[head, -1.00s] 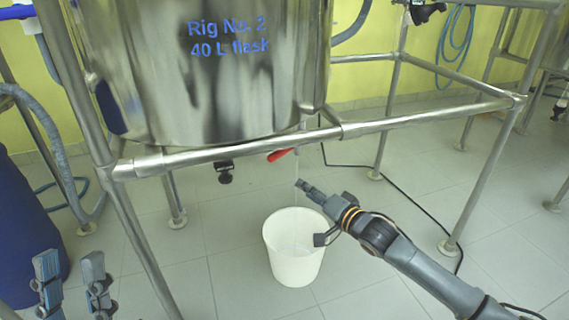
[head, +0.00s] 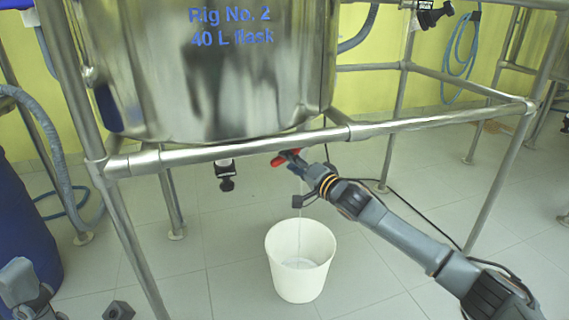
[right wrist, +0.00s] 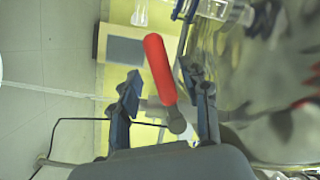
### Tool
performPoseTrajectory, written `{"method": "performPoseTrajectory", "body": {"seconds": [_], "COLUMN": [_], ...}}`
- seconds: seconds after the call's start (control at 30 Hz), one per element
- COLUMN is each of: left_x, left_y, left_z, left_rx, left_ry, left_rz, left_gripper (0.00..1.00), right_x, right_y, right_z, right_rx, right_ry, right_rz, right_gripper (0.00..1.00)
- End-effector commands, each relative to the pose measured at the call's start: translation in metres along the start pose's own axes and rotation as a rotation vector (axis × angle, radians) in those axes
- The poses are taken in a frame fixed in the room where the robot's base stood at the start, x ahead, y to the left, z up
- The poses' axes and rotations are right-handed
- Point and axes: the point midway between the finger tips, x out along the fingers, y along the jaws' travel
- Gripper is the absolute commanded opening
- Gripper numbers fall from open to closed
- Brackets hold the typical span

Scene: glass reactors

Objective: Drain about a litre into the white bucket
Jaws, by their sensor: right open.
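The white bucket (head: 301,284) stands upright on the floor below the steel flask (head: 220,85) marked "Rig No. 2 40 L flask". A thin stream (head: 299,222) falls into the bucket, and a small pool shows low inside it. The red valve handle (head: 280,161) is under the flask rim. My right gripper (head: 296,167) is open at the handle. In the right wrist view the red handle (right wrist: 159,68) lies between the open fingers (right wrist: 164,90); contact cannot be told. My left gripper (head: 72,298) shows partly at the bottom left, fingers wide apart and empty.
A steel frame rail (head: 230,147) crosses in front of the flask bottom, with legs on both sides. A blue drum (head: 22,240) stands at the left. A black cable lies on the floor behind my right arm. Tiles around the bucket are clear.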

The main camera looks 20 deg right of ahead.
Motion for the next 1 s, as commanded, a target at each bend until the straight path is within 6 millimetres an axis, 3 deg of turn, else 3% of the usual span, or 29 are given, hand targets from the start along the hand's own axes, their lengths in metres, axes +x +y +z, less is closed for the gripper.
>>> {"method": "performPoseTrajectory", "body": {"seconds": [0.23, 0.63, 0.87, 1.0], "left_x": [0.004, 0.006, 0.006, 0.006], "left_y": [0.001, 0.001, 0.001, 0.001], "left_z": [0.001, 0.001, 0.001, 0.001], "left_rx": [0.004, 0.005, 0.005, 0.004], "left_ry": [0.031, 0.036, 0.035, 0.036], "left_rz": [0.013, 0.016, 0.016, 0.016], "left_gripper": [0.40, 0.40, 0.40, 0.40], "right_x": [0.027, 0.033, 0.033, 0.033], "right_y": [0.001, 0.000, 0.000, 0.000], "right_z": [0.000, 0.000, 0.000, 0.000], "right_rx": [0.000, 0.000, 0.000, 0.000], "right_ry": [0.001, 0.000, 0.000, 0.000], "right_rz": [-0.001, 0.000, 0.000, 0.000], "right_gripper": [0.46, 0.46, 0.01, 0.00]}}
